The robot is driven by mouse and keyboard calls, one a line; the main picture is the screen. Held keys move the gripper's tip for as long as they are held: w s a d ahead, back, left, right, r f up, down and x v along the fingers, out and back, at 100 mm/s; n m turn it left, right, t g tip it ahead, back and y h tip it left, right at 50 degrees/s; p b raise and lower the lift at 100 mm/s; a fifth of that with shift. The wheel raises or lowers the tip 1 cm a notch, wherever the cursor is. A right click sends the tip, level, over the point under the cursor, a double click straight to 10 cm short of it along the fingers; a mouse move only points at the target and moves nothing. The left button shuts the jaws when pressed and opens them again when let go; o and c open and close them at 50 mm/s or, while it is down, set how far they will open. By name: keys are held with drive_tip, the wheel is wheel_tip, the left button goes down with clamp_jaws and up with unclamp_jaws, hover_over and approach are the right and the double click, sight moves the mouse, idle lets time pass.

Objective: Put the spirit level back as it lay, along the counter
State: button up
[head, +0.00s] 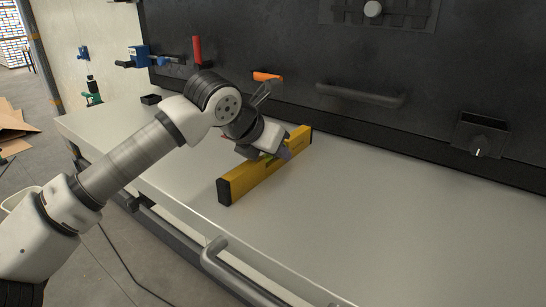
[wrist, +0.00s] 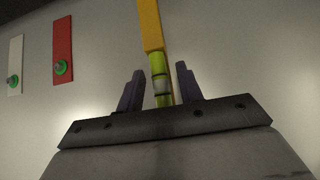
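The yellow spirit level (head: 250,179) with black end caps stands on its narrow edge on the pale counter (head: 350,210). It lies slantwise across the counter, its near end toward the front edge and its far end toward the dark back panel. My gripper (head: 277,153) is over its middle, partly hiding it. In the wrist view my gripper's two dark fingers (wrist: 160,70) stand apart on either side of the level's green vial section (wrist: 161,83), with a visible gap at each side. The yellow body (wrist: 151,25) runs on beyond the fingertips.
A grey bar handle (head: 360,95) and a dark box with a knob (head: 482,135) are on the back panel. A red plate (wrist: 63,50) and a white plate (wrist: 16,63) with green round parts show left in the wrist view. The counter's right side is clear.

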clamp_jaws()
drive_tip(key=shift+r+b, duration=0.2)
drive_tip(key=shift+b, duration=0.15)
